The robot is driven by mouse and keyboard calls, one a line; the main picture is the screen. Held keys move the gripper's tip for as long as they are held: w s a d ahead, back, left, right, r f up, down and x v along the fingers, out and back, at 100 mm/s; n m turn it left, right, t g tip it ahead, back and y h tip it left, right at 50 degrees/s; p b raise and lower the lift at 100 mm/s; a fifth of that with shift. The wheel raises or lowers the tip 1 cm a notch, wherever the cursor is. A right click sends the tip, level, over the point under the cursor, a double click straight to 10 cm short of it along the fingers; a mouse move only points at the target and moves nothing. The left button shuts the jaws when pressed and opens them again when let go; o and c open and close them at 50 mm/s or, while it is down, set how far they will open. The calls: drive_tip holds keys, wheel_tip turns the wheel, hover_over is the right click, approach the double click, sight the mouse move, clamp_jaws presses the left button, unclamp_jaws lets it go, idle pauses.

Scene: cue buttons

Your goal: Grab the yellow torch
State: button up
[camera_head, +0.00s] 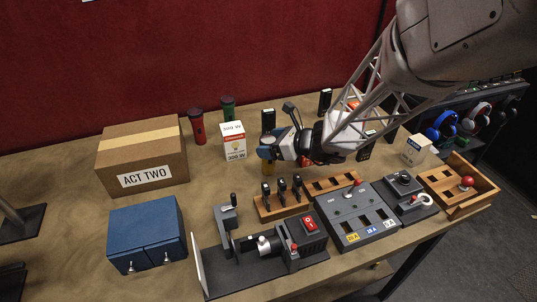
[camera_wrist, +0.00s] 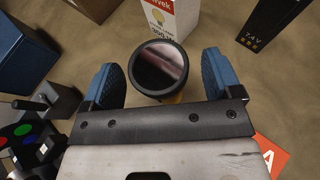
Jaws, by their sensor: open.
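The yellow torch (camera_wrist: 158,70) stands upright in the wrist view, its dark round lens facing up and a strip of yellow body showing below the rim. In the head view, part of the yellow torch (camera_head: 267,167) shows beneath my gripper (camera_head: 272,151). My gripper (camera_wrist: 157,78) is open, with one blue finger on each side of the torch head. Gaps show between both fingers and the torch. Most of the torch's body is hidden under its head and my gripper.
A white bulb box (camera_head: 233,141) stands close behind the torch. A red torch (camera_head: 197,127) and green torch (camera_head: 228,107) stand farther back. A wooden rack (camera_head: 268,211) of black levers lies just in front. A cardboard box (camera_head: 143,157) and blue cabinet (camera_head: 146,233) are at left.

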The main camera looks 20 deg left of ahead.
drive_tip(key=shift+a+f, duration=0.25)
drive_tip(key=shift+a, duration=0.3)
drive_tip(key=shift+c, duration=0.3)
drive_tip(key=c, duration=1.1)
drive_tip(key=shift+o, duration=0.2)
drive_tip(key=shift+r, duration=0.1)
drive_tip(key=shift+r, duration=4.95)
